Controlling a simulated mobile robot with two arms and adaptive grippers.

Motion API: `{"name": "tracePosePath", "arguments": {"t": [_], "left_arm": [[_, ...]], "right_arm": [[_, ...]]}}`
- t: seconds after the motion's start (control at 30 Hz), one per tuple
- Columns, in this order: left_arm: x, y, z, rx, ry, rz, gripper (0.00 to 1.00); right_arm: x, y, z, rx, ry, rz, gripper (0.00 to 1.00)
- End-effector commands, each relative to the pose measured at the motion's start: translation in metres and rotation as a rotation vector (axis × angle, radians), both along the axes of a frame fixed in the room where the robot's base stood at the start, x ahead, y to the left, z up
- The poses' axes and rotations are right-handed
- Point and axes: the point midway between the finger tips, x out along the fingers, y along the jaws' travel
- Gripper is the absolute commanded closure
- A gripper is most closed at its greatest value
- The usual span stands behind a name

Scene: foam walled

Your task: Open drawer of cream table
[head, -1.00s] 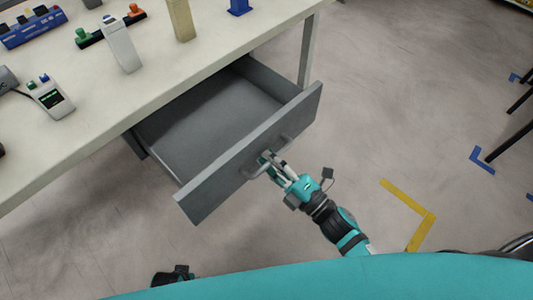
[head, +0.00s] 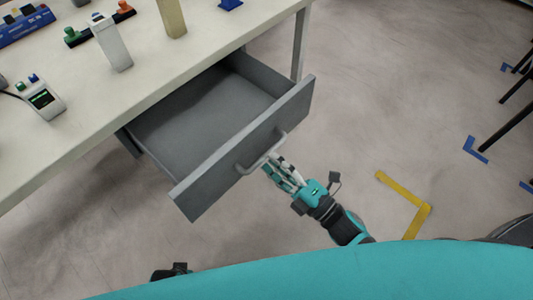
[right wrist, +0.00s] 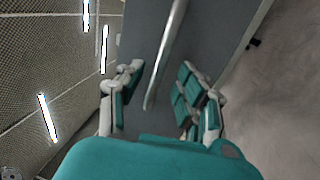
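The cream table (head: 150,73) fills the upper left of the head view. Its grey drawer (head: 245,142) is pulled far out and looks empty inside. The bar handle (head: 262,154) on the drawer front is free; it also shows in the right wrist view (right wrist: 166,50). My right gripper (head: 272,168) is just in front of the handle, apart from it.
On the table top stand a white device with a screen (head: 43,101), a white upright block (head: 112,45), a beige block (head: 172,18) and a blue rack (head: 25,25). Yellow tape (head: 405,198) marks the floor at right. Dark legs stand at far right.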

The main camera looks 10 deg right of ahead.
Motion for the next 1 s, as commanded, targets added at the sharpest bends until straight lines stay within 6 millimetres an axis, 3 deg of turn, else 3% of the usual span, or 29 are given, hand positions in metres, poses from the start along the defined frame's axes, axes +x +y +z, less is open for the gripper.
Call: {"name": "tracePosePath", "arguments": {"t": [0.2, 0.4, 1.0], "left_arm": [[0.0, 0.001, 0.0, 0.001, 0.0, 0.0, 0.6], [0.0, 0.001, 0.0, 0.001, 0.0, 0.0, 0.6], [0.001, 0.001, 0.0, 0.002, -0.001, 0.0, 0.6]], "right_arm": [[-0.039, -0.028, -0.01, -0.002, 0.005, -0.001, 0.64], [-0.061, -0.044, -0.015, -0.001, 0.003, 0.0, 0.64], [-0.067, -0.048, -0.016, -0.002, 0.0, 0.001, 0.64]]}}
